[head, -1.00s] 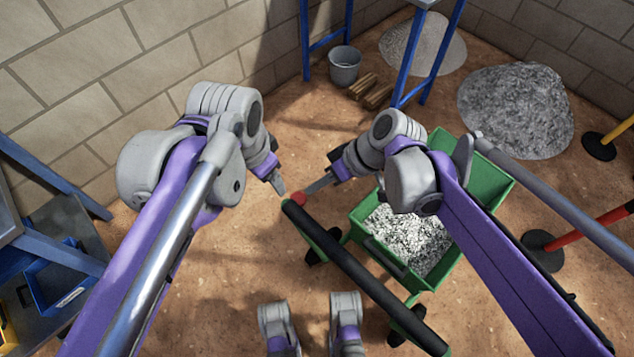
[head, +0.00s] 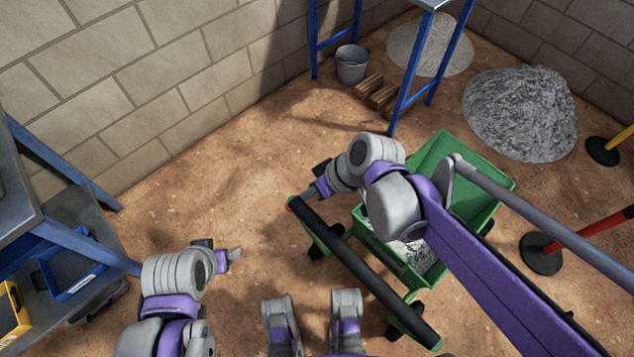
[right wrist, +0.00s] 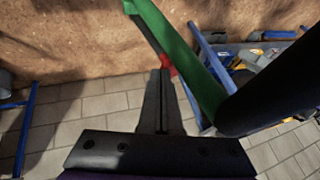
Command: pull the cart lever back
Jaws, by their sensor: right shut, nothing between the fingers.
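The green cart (head: 468,172) stands right of centre, with grey gravel in its tray and a thick black handle bar (head: 365,268) on its near side. The lever's red knob (head: 290,204) shows as a small patch by the far left end of the bar, and the lever itself cannot be made out. My right gripper (head: 316,192) is shut and empty close beside the knob. In the right wrist view the red knob (right wrist: 168,65) is at the shut fingertips, beside a green bar (right wrist: 185,55); contact is unclear. My left gripper (head: 235,255) is low left, away from the cart; its finger gap is unclear.
A blue-framed bench (head: 60,240) with bins stands at the left. A bucket (head: 352,64), wood blocks (head: 372,92) and blue legs (head: 412,75) are at the back. A gravel heap (head: 520,112) and barrier posts (head: 541,253) are at the right. Floor left of the cart is clear.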

